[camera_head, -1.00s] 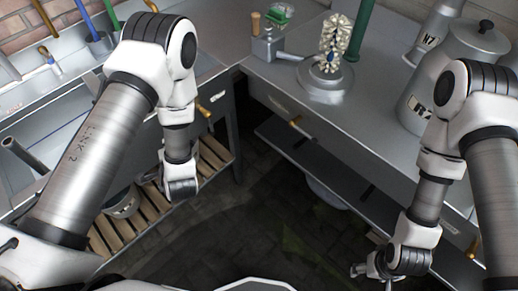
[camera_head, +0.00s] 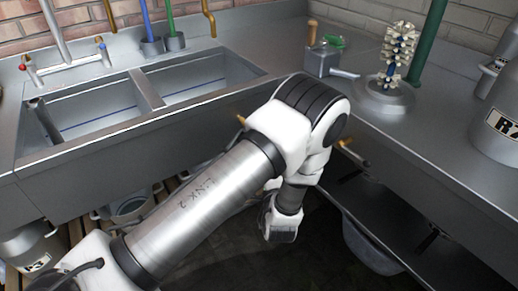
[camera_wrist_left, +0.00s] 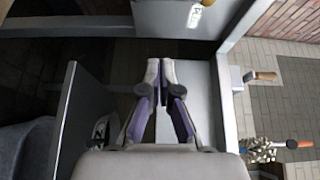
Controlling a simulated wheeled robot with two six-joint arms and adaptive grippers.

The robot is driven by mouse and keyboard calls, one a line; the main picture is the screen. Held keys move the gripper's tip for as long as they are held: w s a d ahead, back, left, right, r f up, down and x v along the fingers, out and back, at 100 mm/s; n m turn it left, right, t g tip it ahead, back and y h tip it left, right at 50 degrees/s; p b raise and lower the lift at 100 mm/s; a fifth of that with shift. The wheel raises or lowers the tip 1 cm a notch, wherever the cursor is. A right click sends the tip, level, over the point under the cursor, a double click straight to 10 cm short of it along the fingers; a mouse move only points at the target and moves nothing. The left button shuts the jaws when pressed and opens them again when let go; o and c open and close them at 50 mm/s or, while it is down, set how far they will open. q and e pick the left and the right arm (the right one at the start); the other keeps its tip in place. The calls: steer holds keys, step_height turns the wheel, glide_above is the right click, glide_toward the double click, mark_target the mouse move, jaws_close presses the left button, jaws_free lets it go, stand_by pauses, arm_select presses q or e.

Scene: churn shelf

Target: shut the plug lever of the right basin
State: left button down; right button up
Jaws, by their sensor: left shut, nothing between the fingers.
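The right basin (camera_head: 200,82) is in the middle of the head view, beside the left basin (camera_head: 90,112). A small brass piece (camera_head: 241,119), likely its plug lever, shows on the sink front. My left arm hides most of it. In the left wrist view a brass end (camera_wrist_left: 207,2) and a pale tag (camera_wrist_left: 195,15) show on a grey panel at the top edge. My left gripper (camera_wrist_left: 160,63) is shut and empty, with its fingertips apart from that brass end. In the head view its fingers are hidden behind the wrist. My right gripper is out of view.
A second brass lever (camera_head: 350,152) is on the front of the right counter (camera_head: 420,135). A small box with a wooden handle (camera_head: 312,33) and a white-paddled stand (camera_head: 398,60) are on that counter. Dark floor lies below my left wrist.

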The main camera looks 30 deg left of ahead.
arm_select(q)
steer(key=w+a+b, duration=0.1)
steer(key=w+a, duration=0.3)
steer(key=a, duration=0.4)
steer(key=shift+w+a, duration=0.15)
steer(key=shift+w, duration=0.1)
steer(key=shift+s+m+p, duration=0.15)
steer(key=shift+m+p, duration=0.15)
steer(key=shift+p, duration=0.05)
